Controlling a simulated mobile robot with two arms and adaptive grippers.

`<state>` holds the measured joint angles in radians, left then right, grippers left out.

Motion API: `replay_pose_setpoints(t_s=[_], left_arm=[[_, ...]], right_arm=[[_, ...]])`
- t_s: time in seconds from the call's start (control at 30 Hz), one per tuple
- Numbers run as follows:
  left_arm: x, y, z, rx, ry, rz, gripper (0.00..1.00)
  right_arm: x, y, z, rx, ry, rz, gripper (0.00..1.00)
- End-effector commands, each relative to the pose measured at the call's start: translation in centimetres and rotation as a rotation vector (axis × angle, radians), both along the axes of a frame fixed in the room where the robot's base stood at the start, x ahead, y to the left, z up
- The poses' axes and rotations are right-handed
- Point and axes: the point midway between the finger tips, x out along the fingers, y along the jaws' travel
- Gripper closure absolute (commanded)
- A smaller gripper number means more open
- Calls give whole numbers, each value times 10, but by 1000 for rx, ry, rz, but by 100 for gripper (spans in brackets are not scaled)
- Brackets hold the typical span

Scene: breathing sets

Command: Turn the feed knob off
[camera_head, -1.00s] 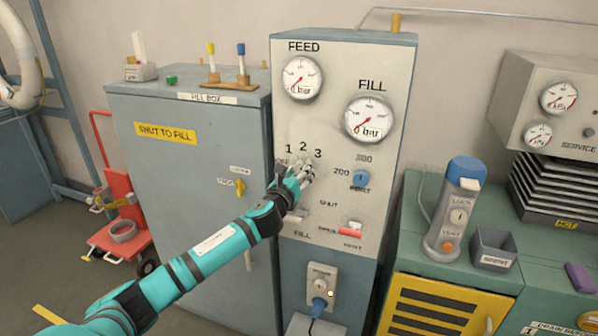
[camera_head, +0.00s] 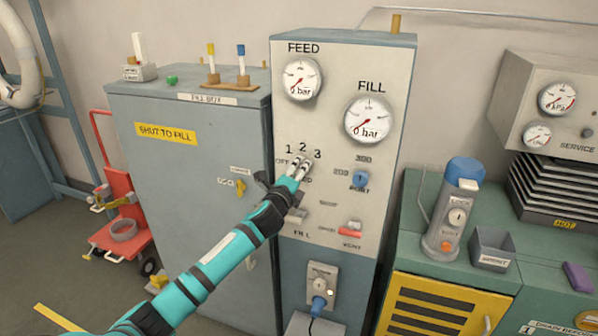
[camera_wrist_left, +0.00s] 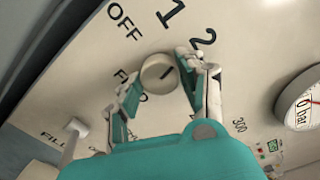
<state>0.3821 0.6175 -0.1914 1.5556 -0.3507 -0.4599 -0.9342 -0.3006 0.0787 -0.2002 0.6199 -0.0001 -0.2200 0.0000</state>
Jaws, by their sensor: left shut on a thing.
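My left gripper (camera_wrist_left: 160,76) is shut on the knob, one finger on each side. In the head view my left gripper (camera_head: 298,170) is at the panel below the numbers and hides most of the knob. The FEED gauge (camera_head: 301,80) reads 0 bar. My right gripper is not in view.
The FILL gauge (camera_head: 368,120) is above a blue knob (camera_head: 360,179). A red-handled switch (camera_head: 350,230) and a pale lever (camera_head: 297,215) are lower on the panel. The grey fill box (camera_head: 190,215) stands left, and a green bench (camera_head: 420,215) stands right.

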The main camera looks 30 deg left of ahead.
Motion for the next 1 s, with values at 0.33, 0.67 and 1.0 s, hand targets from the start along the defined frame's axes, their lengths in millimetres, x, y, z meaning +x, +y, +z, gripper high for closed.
replay_pose_setpoints(t_s=[0.33,0.67,1.0], left_arm=[[0,0,-1,-325,-76,2,93],[0,0,-1,-630,-149,2,93],[0,0,-1,-938,-223,3,93]], right_arm=[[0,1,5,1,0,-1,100],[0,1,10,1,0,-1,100],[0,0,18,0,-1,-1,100]])
